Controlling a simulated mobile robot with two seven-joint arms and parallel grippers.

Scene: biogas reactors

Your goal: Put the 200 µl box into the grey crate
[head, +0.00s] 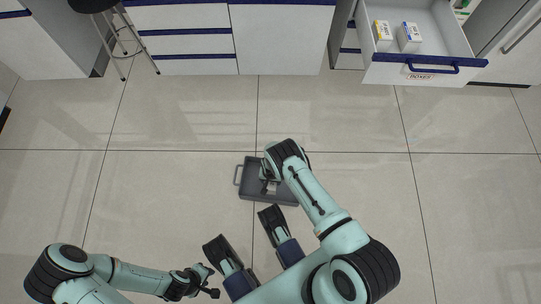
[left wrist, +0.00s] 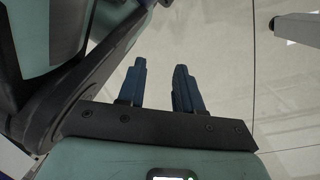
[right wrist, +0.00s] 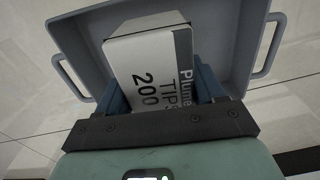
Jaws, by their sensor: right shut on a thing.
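The white 200 µl box (right wrist: 152,72), marked "Plume TIPS 200", is between the blue fingers of my right gripper (right wrist: 160,95), which is shut on it. The grey crate (head: 252,190) stands on the floor in front of me. In the right wrist view the crate (right wrist: 241,45) lies behind the box, and the box is over its inside. I cannot tell whether the box touches the crate's bottom. In the head view my right arm hides part of the crate. My left gripper (head: 211,281) is at the lower left, away from the crate; its fingers (left wrist: 159,85) are apart and empty.
An open drawer (head: 417,75) at the upper right holds a yellow-and-white box (head: 383,35) and a white-and-blue box (head: 409,37). Cabinets (head: 185,40) line the back, with a dark stool (head: 95,6) at the upper left. The tiled floor around the crate is clear.

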